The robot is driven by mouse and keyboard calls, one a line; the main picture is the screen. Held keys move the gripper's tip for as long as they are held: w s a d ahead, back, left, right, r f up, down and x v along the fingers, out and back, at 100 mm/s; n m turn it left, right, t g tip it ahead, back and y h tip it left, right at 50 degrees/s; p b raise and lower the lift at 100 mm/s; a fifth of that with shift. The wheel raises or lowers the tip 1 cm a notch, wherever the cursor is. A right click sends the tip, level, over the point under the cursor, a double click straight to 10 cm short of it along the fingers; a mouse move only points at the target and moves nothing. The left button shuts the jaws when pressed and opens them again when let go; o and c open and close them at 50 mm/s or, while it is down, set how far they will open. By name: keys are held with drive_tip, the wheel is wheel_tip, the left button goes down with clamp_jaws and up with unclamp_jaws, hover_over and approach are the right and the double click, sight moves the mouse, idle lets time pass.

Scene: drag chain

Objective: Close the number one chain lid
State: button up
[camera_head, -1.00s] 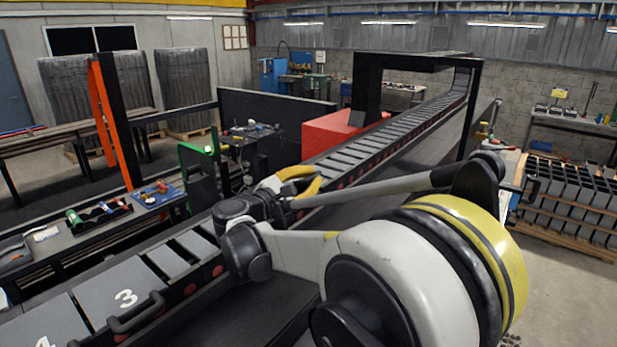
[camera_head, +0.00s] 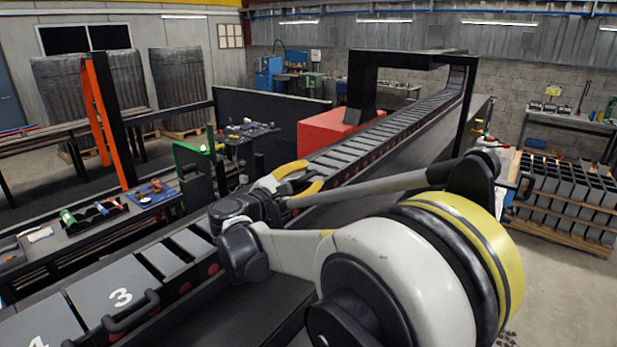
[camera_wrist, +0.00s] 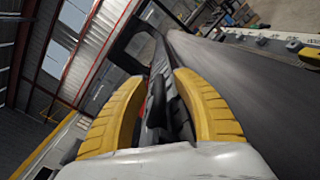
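The drag chain (camera_head: 392,133) runs from the lower left to the far right in the head view. Its lid marked 3 (camera_head: 112,297) lies flat at the lower left, with a black handle on its near side. A lid marked 4 (camera_head: 45,333) is cut off at the picture's edge. I see no lid marked 1 in either view. My gripper (camera_head: 306,179) has yellow fingers and sits above the chain, pointing along it. In the wrist view my gripper (camera_wrist: 160,100) has its two yellow fingers apart, with nothing clearly held between them. The chain (camera_wrist: 160,78) shows beyond the fingers.
A tool bench (camera_head: 110,222) is on the left. Racked grey boxes (camera_head: 565,195) stand at the right.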

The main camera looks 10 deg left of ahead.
drive_tip(key=v, duration=1.2)
